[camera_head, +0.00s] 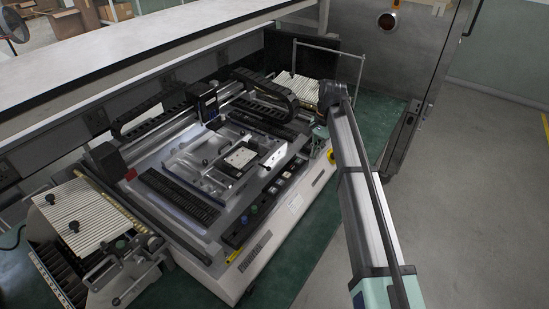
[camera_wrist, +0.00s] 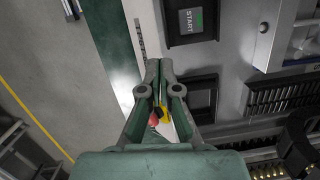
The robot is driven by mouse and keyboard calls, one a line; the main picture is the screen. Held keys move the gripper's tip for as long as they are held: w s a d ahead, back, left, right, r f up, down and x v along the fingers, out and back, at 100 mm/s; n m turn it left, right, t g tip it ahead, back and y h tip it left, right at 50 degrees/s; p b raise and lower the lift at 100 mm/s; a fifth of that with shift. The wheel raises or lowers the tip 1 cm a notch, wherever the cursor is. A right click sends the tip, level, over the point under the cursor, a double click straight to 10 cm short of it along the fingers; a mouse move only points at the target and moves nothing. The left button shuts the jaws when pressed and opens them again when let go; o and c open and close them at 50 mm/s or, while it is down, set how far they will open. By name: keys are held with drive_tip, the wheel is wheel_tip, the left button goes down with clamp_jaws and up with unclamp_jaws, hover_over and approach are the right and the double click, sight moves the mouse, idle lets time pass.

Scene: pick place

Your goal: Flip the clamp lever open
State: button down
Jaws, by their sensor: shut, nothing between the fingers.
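My gripper (camera_wrist: 158,68) is in the middle of the wrist view, its two fingertips together with nothing between them. It is above the machine's pale front edge. A small red part (camera_wrist: 154,118) and a yellow part (camera_wrist: 165,114) show through the gap behind the fingertips; I cannot tell whether either belongs to the clamp. I cannot make out the clamp lever for certain in either view. In the head view, a metal fixture plate with a small beige block (camera_head: 240,157) sits in the middle of the machine. My arm reaches the machine's right end there, and my fingertips cannot be made out.
Black recessed panels lie right of the gripper. Slatted white trays (camera_head: 85,213) flank the machine. A long white-topped counter (camera_head: 130,55) runs behind. The grey floor (camera_head: 470,200) is open at right.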

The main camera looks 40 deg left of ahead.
sight(261, 166)
drive_tip(key=s+a+r, duration=0.5)
drive_tip(key=a+r, duration=0.2)
drive_tip(key=r, duration=0.1)
drive_tip(key=shift+s+a+r+m+g+p, duration=0.15)
drive_tip(key=shift+s+a+m+g+p, duration=0.15)
drive_tip(key=shift+m+p, duration=0.1)
drive_tip(key=p+x, duration=0.3)
drive_tip(key=x, duration=0.6)
drive_tip(key=shift+s+d+f+p, duration=0.15)
drive_tip(key=shift+s+f+p, duration=0.05)
drive_tip(key=shift+f+p, duration=0.1)
drive_tip(key=s, duration=0.1)
drive_tip(key=s+p, duration=0.1)
drive_tip(key=s, duration=0.1)
drive_tip(key=shift+a+r+p, duration=0.2)
drive_tip(key=shift+p, duration=0.1)
drive_tip(key=shift+s+a, duration=0.1)
drive_tip(key=shift+s, duration=0.3)
drive_tip(key=shift+s, duration=0.1)
